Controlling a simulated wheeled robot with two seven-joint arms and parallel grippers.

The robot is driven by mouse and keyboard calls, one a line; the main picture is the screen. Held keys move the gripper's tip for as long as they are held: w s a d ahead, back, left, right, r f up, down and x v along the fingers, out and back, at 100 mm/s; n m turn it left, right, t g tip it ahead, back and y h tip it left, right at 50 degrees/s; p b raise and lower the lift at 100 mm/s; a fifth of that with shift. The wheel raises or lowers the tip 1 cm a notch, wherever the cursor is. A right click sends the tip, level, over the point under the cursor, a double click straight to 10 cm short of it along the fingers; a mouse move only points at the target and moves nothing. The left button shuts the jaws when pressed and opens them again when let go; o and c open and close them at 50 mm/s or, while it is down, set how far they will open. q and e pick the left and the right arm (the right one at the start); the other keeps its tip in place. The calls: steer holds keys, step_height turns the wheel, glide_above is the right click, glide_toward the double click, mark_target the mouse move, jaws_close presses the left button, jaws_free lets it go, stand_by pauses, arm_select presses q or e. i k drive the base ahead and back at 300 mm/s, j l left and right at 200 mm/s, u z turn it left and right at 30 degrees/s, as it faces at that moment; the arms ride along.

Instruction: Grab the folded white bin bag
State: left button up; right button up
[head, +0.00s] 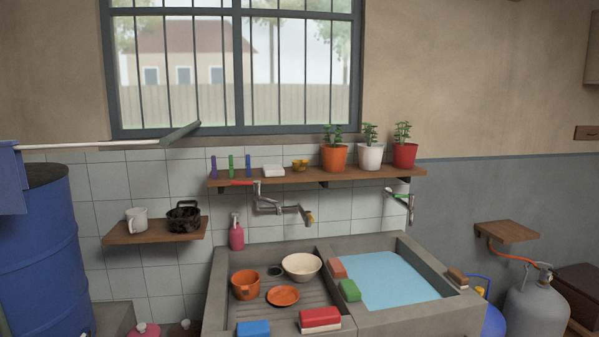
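A small flat white folded item (273,170), which looks like the folded white bin bag, lies on the long wooden shelf (350,176) under the window.
Potted plants (334,157) stand on the shelf's right part. Taps (282,207) jut out below it. A concrete sink (433,318) with water, bowls and sponges stands in front. A blue barrel (40,255) and a white pole (90,145) are at left.

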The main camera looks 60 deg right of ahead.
mark_target(268, 170)
steer(key=z, duration=1.95)
steer(key=l, duration=1.35)
steer(key=k, duration=0.05)
